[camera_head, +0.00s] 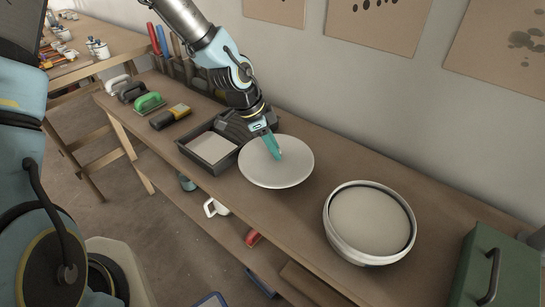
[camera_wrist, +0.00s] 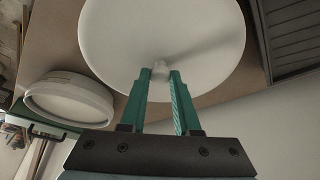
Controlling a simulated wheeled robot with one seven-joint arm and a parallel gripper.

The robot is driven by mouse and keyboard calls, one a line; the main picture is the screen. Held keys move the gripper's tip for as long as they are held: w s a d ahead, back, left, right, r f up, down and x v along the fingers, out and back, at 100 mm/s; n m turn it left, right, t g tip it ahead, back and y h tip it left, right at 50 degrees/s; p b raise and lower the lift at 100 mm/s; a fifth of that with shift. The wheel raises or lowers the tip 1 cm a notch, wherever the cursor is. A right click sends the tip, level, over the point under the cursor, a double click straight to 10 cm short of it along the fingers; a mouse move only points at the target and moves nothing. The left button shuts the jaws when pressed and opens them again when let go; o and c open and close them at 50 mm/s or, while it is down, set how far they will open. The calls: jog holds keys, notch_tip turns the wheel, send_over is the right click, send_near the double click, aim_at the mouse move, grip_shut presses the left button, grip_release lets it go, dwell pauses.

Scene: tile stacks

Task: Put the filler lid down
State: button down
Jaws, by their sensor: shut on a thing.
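The filler lid (camera_head: 288,172) is a round off-white disc with a small knob in its middle. In the head view it is near the middle of the bench, and it also fills the top of the wrist view (camera_wrist: 125,38). My gripper (camera_head: 274,153) is above the lid, with its teal fingers shut on the knob (camera_wrist: 160,71). Whether the lid touches the bench or hangs just above it, I cannot tell. A round white tub (camera_head: 341,239) with pale filler inside stands open to the right of the lid, apart from it.
A dark tray (camera_head: 188,151) with a pale square tile inside lies close to the lid's left. A green metal box (camera_head: 500,268) stands at the bench's right end. The wooden bench (camera_head: 305,215) is bare between lid and tub.

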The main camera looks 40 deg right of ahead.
aim_at(274, 159)
jog(key=shift+s+f, duration=0.1)
jog(key=shift+f, duration=1.9)
jog(key=shift+f, duration=0.1)
jog(key=c, duration=0.6)
grip_release()
jog(key=shift+c, duration=0.2)
jog(key=shift+r, duration=0.25)
jog(key=v, duration=1.1)
jog(key=shift+r, duration=0.4)
jog(key=shift+a, duration=0.2)
